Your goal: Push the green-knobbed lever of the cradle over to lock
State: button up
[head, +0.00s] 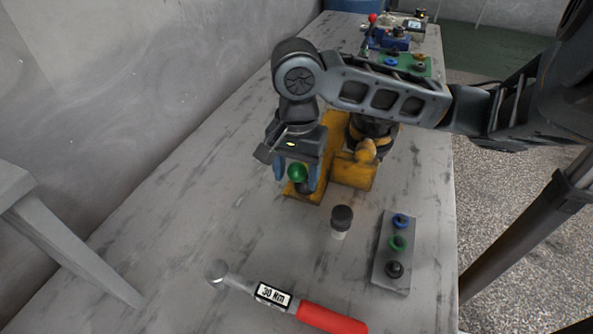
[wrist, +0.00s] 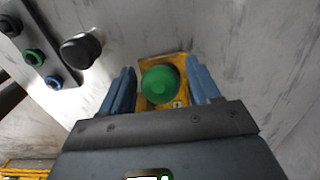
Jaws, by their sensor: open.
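The yellow cradle (head: 352,172) stands on the grey table, partly hidden behind my arm, with a dark motor part in it. The lever's green knob (head: 297,172) is at the cradle's left front. In the wrist view the green knob (wrist: 160,84) sits between the two blue fingers, with part of the yellow cradle (wrist: 150,63) behind it. My gripper (wrist: 160,88) is open, one finger on each side of the knob, with a gap showing on both sides. In the head view my gripper (head: 293,172) points down over the knob. The lever's shaft is mostly hidden.
A black-capped cylinder (head: 341,218) and a grey block with blue, green and black fittings (head: 380,275) stand in front of the cradle. A red-handled torque wrench (head: 332,318) lies at the near edge. Green and blue fixtures (head: 405,62) stand farther back. The table's left side is clear.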

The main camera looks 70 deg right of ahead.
jog(key=shift+r+p, duration=2.7)
jog(key=shift+r, duration=0.3)
jog(key=shift+f, duration=0.1)
